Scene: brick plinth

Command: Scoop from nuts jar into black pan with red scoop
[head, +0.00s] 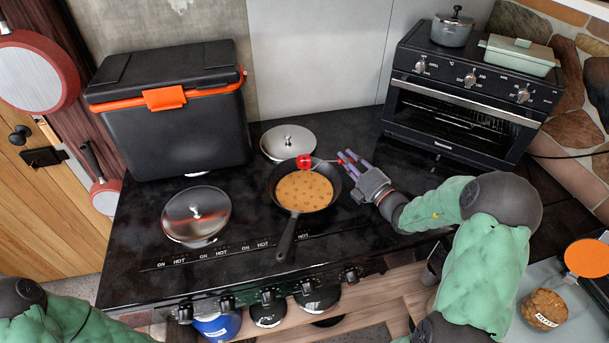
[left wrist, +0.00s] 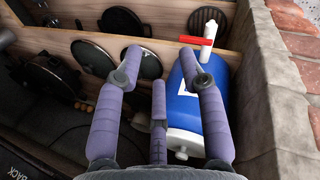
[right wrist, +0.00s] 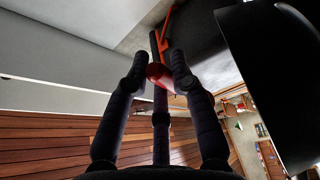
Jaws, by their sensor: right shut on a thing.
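The black pan (head: 286,240) sits on the stove top, its handle toward the front. A tan layer with dark specks covers its floor. My right gripper (head: 350,163) is shut on the red scoop (head: 304,162), whose bowl is over the pan's far rim. In the right wrist view the scoop's red part (right wrist: 160,73) shows between the fingertips of my right gripper (right wrist: 160,62). The nuts jar (head: 543,308) stands at the lower right, full of brown pieces, label in front. My left gripper (left wrist: 161,62) is open and empty, near a blue container (left wrist: 190,85).
Metal lids (head: 196,214) (head: 288,142) lie left of and behind the pan. A black cooler (head: 170,120) stands back left. A small oven (head: 465,90) stands back right. An orange disc (head: 587,257) is near the jar. Shelves with pans (left wrist: 92,58) are below the stove.

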